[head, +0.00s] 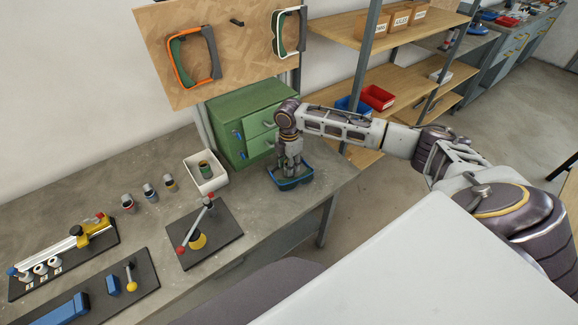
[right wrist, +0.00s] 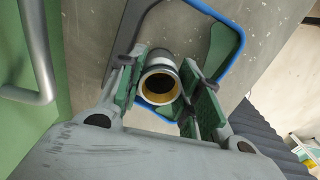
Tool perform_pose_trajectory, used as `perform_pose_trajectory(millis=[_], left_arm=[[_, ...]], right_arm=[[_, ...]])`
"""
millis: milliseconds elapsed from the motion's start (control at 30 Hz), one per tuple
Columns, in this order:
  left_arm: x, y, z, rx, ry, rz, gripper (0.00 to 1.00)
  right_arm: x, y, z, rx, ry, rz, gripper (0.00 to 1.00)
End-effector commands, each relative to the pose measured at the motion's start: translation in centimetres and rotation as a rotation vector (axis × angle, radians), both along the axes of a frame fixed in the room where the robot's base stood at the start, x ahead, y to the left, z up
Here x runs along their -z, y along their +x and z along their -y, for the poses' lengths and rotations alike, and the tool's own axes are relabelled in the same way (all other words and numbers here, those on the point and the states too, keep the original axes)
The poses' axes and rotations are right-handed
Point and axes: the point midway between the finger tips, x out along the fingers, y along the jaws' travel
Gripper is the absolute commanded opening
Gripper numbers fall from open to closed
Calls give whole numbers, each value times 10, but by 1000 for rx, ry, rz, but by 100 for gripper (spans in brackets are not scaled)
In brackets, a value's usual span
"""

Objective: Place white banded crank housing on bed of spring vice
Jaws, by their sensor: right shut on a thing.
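In the right wrist view my right gripper (right wrist: 162,90) is shut on a short round housing (right wrist: 160,57). The housing has a pale body, a dark band and a brass-coloured rim around a dark bore. My left gripper is out of view.
A green drawer cabinet (head: 236,124) stands close behind the gripper. A white bin (head: 197,184) holds a banded cylinder. Several banded cylinders (head: 149,193) stand left of it. A red-knobbed lever fixture (head: 226,232) and a yellow-armed fixture (head: 72,243) stand on the bench.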

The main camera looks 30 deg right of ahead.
Motion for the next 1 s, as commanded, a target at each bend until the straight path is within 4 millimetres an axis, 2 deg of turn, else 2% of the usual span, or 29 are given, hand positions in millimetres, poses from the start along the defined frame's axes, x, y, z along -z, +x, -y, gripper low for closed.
perform_pose_trajectory(millis=[267,700,1000], left_arm=[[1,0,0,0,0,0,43],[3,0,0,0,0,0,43],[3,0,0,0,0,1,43]], right_arm=[[-26,1,0,0,0,4,8],[-87,1,0,1,1,3,8],[-98,1,0,1,0,1,8]])
